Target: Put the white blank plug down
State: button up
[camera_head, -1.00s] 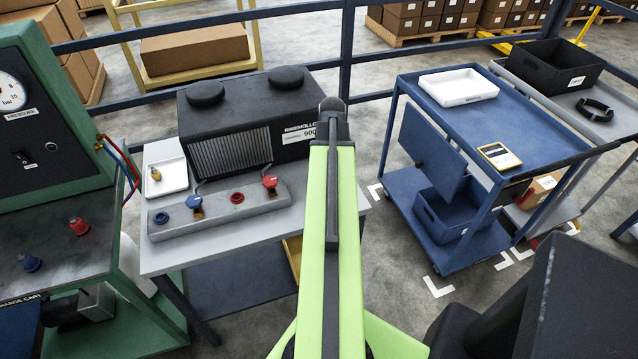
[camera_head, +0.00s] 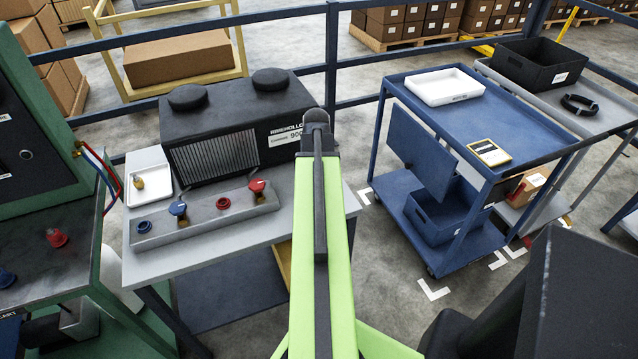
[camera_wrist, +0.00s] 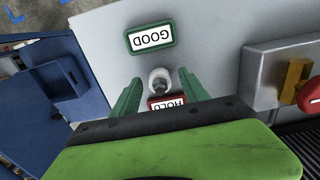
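The white blank plug (camera_wrist: 160,78) shows in the wrist view between my gripper's two green fingers, with a grey tip towards the camera. My gripper (camera_wrist: 159,76) is open, with a gap on each side of the plug. The plug seems to stand on the grey bench top (camera_wrist: 205,45), though its base is hard to see. A green-framed GOOD label (camera_wrist: 150,37) lies just beyond it. A red-framed HOLD label (camera_wrist: 158,104) is on the near side, partly covered by my gripper. In the head view my arm hides the plug and gripper.
The grey manifold (camera_head: 205,218) with red and blue caps lies left of my arm, before the black unit (camera_head: 235,125). A white tray (camera_head: 150,178) holds a brass fitting. The blue trolley (camera_head: 480,120) stands right across an open floor gap.

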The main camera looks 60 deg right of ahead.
jog(key=shift+r, duration=0.1)
notch_tip(320, 180, up, 12)
jog(key=p, duration=1.2)
